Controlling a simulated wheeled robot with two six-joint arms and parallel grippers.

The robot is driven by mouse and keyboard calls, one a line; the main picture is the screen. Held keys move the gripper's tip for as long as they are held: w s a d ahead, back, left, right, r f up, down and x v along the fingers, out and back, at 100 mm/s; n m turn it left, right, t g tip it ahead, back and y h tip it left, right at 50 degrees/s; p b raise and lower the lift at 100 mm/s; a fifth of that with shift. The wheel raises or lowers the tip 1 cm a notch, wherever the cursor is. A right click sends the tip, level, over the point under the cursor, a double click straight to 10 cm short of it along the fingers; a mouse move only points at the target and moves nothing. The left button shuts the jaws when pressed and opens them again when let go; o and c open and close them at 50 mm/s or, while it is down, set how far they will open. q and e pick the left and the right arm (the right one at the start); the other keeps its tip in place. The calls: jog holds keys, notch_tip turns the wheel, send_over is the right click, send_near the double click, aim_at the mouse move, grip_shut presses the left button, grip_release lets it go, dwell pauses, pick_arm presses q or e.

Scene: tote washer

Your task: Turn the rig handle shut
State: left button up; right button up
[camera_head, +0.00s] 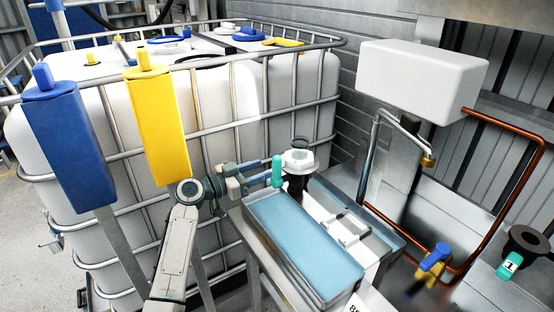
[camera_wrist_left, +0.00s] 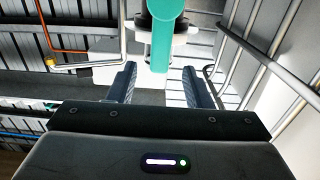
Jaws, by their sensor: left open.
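A teal handle (camera_head: 278,170) points up and down beside a white valve body (camera_head: 298,160) at the blue-topped basin. In the left wrist view the teal handle (camera_wrist_left: 166,42) hangs in front of the white fitting. My left gripper (camera_head: 264,174) comes in from the left and is open. Its two fingers (camera_wrist_left: 158,78) stand on either side of the handle's line in the wrist view. I cannot tell whether they touch it. My right gripper is not in view.
A large caged white tank (camera_head: 230,105) stands behind my left arm. Blue (camera_head: 70,140) and yellow (camera_head: 157,125) containers stand at left. The basin (camera_head: 305,243) lies below the gripper. A copper pipe (camera_head: 508,125) and a small blue-handled valve (camera_head: 436,256) are at right.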

aim_at(274, 165)
pick_arm(q)
jog(key=p+x, duration=0.2)
jog(key=x, duration=0.4)
jog(key=shift+w+d, duration=0.2)
jog(key=shift+d, duration=0.05)
grip_shut()
jog(key=shift+f, duration=0.1)
